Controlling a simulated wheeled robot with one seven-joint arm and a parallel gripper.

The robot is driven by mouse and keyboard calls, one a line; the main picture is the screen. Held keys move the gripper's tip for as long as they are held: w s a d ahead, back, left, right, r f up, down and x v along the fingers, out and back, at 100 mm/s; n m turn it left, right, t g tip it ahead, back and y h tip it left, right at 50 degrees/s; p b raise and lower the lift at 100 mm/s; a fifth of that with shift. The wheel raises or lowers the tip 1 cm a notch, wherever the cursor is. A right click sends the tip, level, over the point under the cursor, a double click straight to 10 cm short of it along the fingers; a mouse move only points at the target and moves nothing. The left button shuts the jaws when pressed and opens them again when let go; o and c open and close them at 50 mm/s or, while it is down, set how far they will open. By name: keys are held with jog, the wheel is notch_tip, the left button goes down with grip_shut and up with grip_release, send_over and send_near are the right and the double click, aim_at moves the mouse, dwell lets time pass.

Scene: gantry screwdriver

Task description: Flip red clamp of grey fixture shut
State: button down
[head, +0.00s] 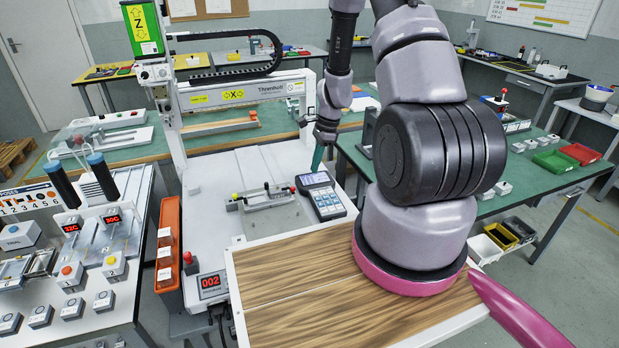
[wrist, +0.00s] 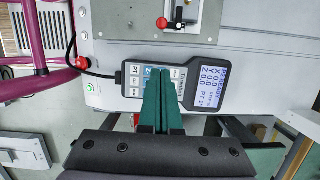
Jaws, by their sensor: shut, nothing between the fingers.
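The grey fixture (head: 272,200) sits on the pale gantry base, left of the handheld pendant. The wrist view shows only part of the fixture's grey plate (wrist: 206,22) at the top, with a red clamp knob (wrist: 162,22) on a metal part. My gripper (head: 317,160) has teal fingers, shut and empty. It is right of the fixture, apart from it. In the wrist view its fingertips (wrist: 160,73) overlap the pendant.
The black pendant (head: 321,196) with a lit screen lies beside the fixture. A red stop button (head: 187,258) is at the base's front left. The gantry column (head: 170,125) rises behind left. A wood-topped surface (head: 300,290) lies in front. An orange bin (head: 168,245) is at left.

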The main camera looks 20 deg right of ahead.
jog(key=shift+v, duration=2.3)
jog(key=shift+s, duration=0.15)
